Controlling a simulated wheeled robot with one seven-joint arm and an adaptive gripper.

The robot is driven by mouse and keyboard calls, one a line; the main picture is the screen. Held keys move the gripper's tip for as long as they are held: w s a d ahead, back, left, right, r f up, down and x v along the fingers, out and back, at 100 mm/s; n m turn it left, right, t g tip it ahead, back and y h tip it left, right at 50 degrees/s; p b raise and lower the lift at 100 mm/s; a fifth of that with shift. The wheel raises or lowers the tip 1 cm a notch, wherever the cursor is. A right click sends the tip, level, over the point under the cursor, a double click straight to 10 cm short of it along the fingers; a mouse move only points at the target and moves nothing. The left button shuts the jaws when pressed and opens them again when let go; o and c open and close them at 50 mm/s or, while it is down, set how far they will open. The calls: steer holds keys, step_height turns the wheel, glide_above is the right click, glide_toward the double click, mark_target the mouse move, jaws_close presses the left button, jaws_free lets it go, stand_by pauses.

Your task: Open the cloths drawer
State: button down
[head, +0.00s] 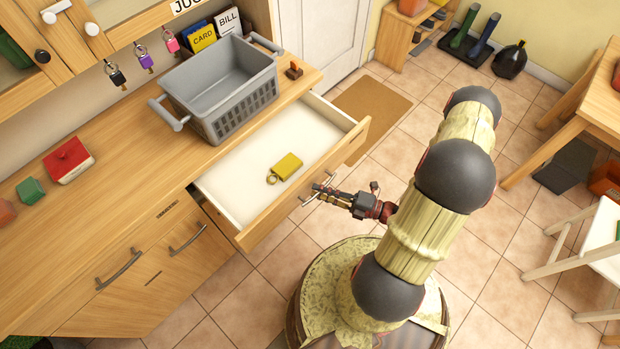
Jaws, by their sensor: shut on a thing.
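A wooden drawer (235,190) with a pale, empty-looking floor is pulled well out of the counter in the head view. I cannot read a label on it, so I cannot tell whether it is the cloths drawer. A yellow tag-like thing with a ring (287,167) lies inside. My gripper (319,190) is at the outer face of the drawer front, shut on its metal handle (307,201). The fingertips partly hide the handle.
A grey basket (222,85) stands on the wooden counter (110,195) behind the drawer. Two shut fronts with handles (118,270) (188,240) are at left. Several keys hang above the counter. A table (590,110) and white chair (600,240) stand at right. Tiled floor lies between.

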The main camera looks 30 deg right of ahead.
steer(key=shift+s+d, duration=0.3)
steer(key=shift+s, duration=0.55)
steer(key=c, duration=2.1)
jaws_free()
steer(key=shift+d, duration=0.1)
steer(key=v, duration=1.2)
